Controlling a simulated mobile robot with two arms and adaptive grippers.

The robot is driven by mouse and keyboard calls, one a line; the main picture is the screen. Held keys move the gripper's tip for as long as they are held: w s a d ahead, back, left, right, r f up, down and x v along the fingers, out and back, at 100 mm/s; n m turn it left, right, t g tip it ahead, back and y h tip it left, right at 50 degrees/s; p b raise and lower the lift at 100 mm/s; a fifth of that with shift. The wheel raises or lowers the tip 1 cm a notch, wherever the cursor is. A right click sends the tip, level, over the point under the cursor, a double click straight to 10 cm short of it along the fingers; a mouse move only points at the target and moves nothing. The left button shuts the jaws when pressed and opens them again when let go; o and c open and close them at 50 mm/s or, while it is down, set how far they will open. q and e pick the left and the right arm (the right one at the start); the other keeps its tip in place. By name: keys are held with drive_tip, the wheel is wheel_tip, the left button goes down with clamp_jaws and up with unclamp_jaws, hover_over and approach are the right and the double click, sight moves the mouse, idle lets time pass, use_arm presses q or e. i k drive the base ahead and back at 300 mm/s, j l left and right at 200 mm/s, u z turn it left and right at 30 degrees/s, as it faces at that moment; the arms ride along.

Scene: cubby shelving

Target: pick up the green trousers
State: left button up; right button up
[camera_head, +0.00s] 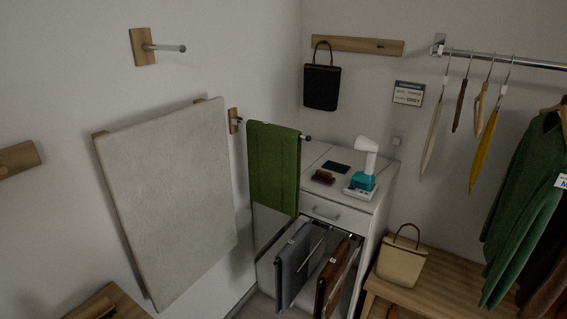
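A folded green cloth garment, which looks like the green trousers (272,170), hangs over a metal rod on the wall. It hangs in the middle of the head view, in front of the left side of a white cabinet. The rod's tip pokes out to its right. Its back half is hidden. Neither of my grippers shows in the view.
A pale board (170,195) stands out from the wall, left of the garment. The white cabinet (325,155) bears a white and teal device (363,172); grey (295,262) and brown (333,275) garments hang below. A wooden bench (430,285) holds a beige bag (401,262).

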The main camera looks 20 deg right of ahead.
sight(274, 151)
drive_tip(key=i+l+z, duration=0.25)
drive_tip(key=i+l, duration=0.25)
drive_tip(key=i+l+z, duration=0.25)
drive_tip(key=i+l, duration=0.3)
drive_tip(key=l, duration=0.05)
